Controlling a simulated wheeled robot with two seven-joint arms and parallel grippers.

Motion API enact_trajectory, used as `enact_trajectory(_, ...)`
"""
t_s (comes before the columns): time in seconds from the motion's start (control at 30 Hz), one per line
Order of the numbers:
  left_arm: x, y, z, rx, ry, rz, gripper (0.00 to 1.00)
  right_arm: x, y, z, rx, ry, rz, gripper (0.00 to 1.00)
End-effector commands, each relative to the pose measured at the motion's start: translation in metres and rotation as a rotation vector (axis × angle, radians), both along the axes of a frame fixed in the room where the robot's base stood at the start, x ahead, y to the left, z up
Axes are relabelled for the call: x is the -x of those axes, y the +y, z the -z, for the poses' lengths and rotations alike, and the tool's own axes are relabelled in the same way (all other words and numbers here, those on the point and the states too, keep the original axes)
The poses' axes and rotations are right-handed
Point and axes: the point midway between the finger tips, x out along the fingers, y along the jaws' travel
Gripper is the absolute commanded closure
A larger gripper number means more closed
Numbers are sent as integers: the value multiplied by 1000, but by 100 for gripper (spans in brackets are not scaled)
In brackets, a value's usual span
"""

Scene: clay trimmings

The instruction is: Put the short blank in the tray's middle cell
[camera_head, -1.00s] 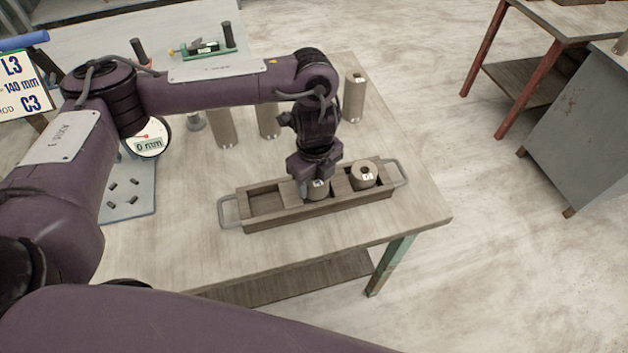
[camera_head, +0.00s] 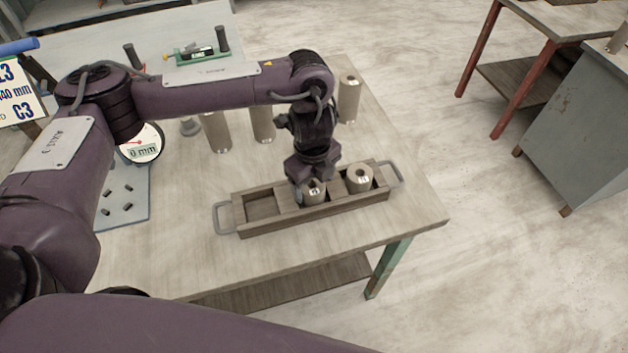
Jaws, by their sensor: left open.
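The wooden tray (camera_head: 325,214) stands near the table's front edge, its cells in a row. A short tan blank (camera_head: 313,195) with a small label stands upright in the middle cell. A similar blank (camera_head: 359,184) with a hole in its top stands in the right cell. The left cell (camera_head: 262,208) is empty. My left gripper (camera_head: 311,178) is open, pointing down just above and behind the middle blank, partly covering its top. I cannot tell whether a finger touches it. My right gripper is not in view.
Taller blanks (camera_head: 349,98) (camera_head: 262,122) (camera_head: 217,132) stand behind the tray. A round gauge (camera_head: 141,143) and a grey plate with small pegs (camera_head: 123,198) are at the left. The table's front right corner (camera_head: 425,212) is clear.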

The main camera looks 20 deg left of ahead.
Motion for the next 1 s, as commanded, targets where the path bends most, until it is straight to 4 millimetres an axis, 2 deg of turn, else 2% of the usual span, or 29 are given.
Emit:
enact_trajectory(0.03,16,1,18,-8,41,4,21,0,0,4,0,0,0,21)
enact_trajectory(0.07,15,1,15,-8,41,5,21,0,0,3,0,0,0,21)
enact_trajectory(0.4,11,-1,-51,-3,5,5,21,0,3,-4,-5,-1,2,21)
enact_trajectory(0.6,10,-1,-75,-1,-6,2,21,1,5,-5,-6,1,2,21)
enact_trajectory(1.0,10,-1,-81,0,-7,0,21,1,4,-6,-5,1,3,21)
